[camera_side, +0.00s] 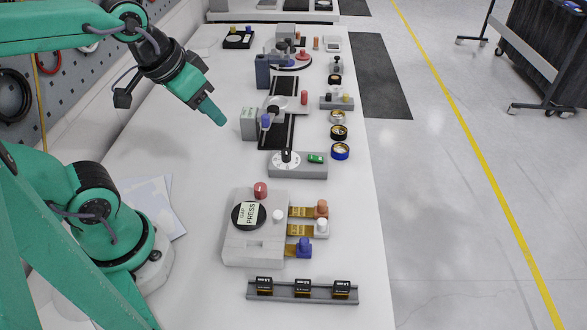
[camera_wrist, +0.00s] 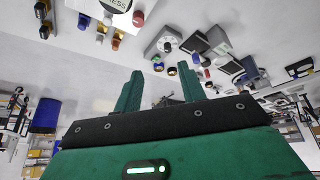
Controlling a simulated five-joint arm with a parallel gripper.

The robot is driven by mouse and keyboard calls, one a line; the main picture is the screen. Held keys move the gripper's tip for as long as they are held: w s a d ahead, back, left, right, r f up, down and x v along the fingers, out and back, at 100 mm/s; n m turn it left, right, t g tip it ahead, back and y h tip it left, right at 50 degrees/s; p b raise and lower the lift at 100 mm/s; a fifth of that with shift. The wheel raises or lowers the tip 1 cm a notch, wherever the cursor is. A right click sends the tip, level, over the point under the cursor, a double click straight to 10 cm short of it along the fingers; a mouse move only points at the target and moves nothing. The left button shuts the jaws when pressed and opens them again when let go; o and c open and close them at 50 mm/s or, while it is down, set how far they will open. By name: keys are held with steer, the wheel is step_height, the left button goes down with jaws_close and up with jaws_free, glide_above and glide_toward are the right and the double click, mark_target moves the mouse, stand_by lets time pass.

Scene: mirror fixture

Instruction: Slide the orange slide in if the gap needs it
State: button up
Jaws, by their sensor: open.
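The grey fixture (camera_side: 238,247) has a round black disc labelled PRESS (camera_side: 246,214) on top. The orange slide (camera_side: 321,209) sticks out of its right side, with a length of brass strip showing between its knob and the body. The orange knob also shows in the wrist view (camera_wrist: 116,43). A white slide (camera_side: 321,227) and a blue slide (camera_side: 303,247) stick out below it in the picture. My gripper (camera_side: 217,117) is open and empty, high above the table and up-left of the fixture; its two fingers stand apart in the wrist view (camera_wrist: 160,90). The gap cannot be made out.
A grey rail (camera_side: 285,297) with black labelled blocks lies in front of the fixture. A grey dial box (camera_side: 310,170) and several round tins (camera_side: 340,151) stand behind it. Papers (camera_side: 160,200) lie at left. The table's right edge is near the slides.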

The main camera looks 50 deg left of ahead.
steer(key=w+d+f+n+g, duration=0.2)
steer(key=w+d, duration=0.2)
steer(key=w, duration=0.2)
steer(key=n+g, duration=0.3)
glide_above(322, 202)
step_height(322, 202, down, 12)
steer(key=shift+s+a+f, duration=0.1)
steer(key=shift+a, duration=0.05)
steer(key=shift+d+f+n, duration=0.2)
steer(key=shift+d+n, duration=0.05)
steer(key=shift+n, duration=0.05)
steer(key=shift+f, duration=0.15)
steer(key=shift+f, duration=3.75)
jaws_close()
